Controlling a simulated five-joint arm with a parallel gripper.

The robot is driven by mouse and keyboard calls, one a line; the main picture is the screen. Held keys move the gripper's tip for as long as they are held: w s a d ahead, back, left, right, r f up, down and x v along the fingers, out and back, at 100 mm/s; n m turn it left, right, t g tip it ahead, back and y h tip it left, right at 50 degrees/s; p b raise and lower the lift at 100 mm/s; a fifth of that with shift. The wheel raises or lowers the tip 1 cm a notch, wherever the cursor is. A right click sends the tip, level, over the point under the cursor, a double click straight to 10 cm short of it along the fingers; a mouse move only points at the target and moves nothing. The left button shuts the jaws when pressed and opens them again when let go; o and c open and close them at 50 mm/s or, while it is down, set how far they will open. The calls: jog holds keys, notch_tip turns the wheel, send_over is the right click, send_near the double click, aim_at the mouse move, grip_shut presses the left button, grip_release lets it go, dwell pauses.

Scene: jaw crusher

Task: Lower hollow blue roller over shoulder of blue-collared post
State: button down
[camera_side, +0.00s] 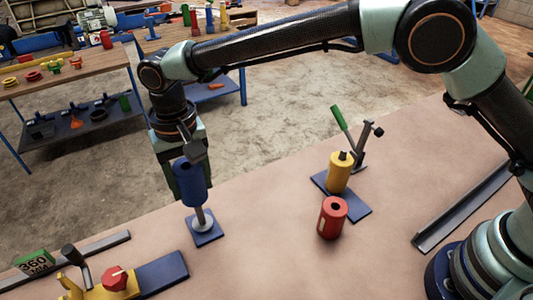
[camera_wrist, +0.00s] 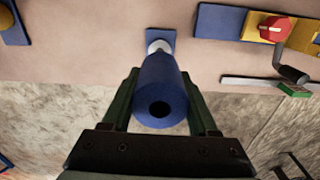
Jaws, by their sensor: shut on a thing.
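The hollow blue roller (camera_side: 188,184) is in my gripper (camera_side: 187,176), nearly upright with a slight tilt in the side view. In the wrist view the roller (camera_wrist: 162,78) sits between the two fingers (camera_wrist: 162,88), its dark bore facing the camera. Directly below is a grey post (camera_side: 199,214) with a pale round flange at its foot, on a small blue base plate (camera_side: 208,237). The plate shows beyond the roller in the wrist view (camera_wrist: 161,33). The post's upper part is hidden; I cannot tell whether it is inside the roller. No blue collar can be made out.
A yellow roller (camera_side: 339,175) stands on another blue plate (camera_side: 352,207), beside a green-handled lever (camera_side: 339,118). A red roller (camera_side: 331,218) stands on the bench in front. A yellow fixture with a red knob (camera_side: 114,278) is at lower left. Bench space between is clear.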

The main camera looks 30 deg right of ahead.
aim_at(187, 166)
jog(key=shift+f, duration=4.1)
jog(key=shift+c, duration=0.4)
grip_release()
jog(key=shift+f, duration=0.1)
notch_tip(187, 166, up, 12)
jog(key=shift+r, duration=0.1)
jog(key=shift+d, duration=0.1)
